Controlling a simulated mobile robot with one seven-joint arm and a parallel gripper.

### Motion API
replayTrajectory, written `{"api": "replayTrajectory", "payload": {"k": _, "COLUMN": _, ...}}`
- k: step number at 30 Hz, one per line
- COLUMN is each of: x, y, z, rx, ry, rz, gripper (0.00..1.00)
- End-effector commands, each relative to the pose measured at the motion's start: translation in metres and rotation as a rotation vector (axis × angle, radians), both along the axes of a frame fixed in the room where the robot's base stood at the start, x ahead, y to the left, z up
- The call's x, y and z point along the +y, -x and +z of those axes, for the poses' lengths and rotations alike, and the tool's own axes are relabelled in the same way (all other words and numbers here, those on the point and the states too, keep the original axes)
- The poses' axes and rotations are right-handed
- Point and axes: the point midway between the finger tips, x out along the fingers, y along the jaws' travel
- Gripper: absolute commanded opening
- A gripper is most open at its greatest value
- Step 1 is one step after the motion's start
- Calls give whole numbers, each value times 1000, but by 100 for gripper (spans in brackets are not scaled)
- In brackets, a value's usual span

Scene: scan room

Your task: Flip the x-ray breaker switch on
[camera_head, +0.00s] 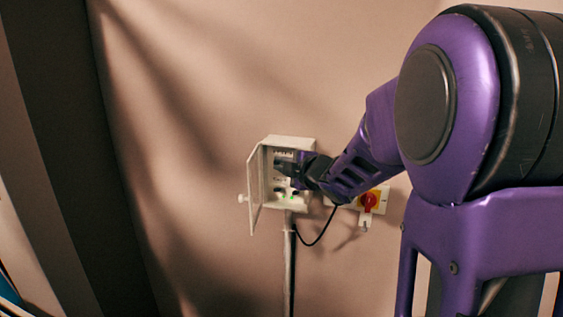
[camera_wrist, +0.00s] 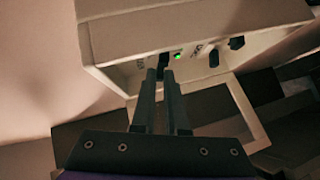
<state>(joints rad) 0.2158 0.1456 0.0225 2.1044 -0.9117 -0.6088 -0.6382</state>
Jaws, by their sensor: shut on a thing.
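The pale breaker box (camera_head: 304,143) is on the wall in the head view with its door (camera_head: 254,189) swung open to the left. My gripper (camera_head: 279,166) reaches into it from the right. In the wrist view, the box (camera_wrist: 150,38) shows from close up. My gripper (camera_wrist: 161,73) has its two fingers close together on a dark switch (camera_wrist: 163,60), largely hidden by the fingertips. A lit green lamp (camera_wrist: 178,56) is just right of it. Other dark switches (camera_wrist: 213,59) stand further right. The labels are too small to read, and the held switch's position cannot be told.
A red rotary switch on a yellow plate (camera_head: 369,201) is on the wall right of the box, below my arm. A conduit (camera_head: 288,262) runs down from the box, with a black cable (camera_head: 318,236) beside it. The wall left of the door is clear.

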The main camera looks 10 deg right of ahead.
Motion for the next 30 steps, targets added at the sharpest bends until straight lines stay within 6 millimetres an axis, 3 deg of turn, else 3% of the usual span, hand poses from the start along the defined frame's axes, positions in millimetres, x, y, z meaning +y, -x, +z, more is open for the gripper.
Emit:
{"api": "replayTrajectory", "payload": {"k": 9, "x": 1, "y": -1, "z": 1, "rx": -3, "ry": -3, "rz": 1, "gripper": 0}}
{"api": "replayTrajectory", "payload": {"k": 10, "x": 1, "y": 0, "z": 1, "rx": -3, "ry": -3, "rz": 1, "gripper": 17}}
{"api": "replayTrajectory", "payload": {"k": 14, "x": 1, "y": 0, "z": 1, "rx": -2, "ry": -3, "rz": 1, "gripper": 40}}
{"api": "replayTrajectory", "payload": {"k": 30, "x": 3, "y": -1, "z": 2, "rx": -1, "ry": -1, "rz": 0, "gripper": 41}}
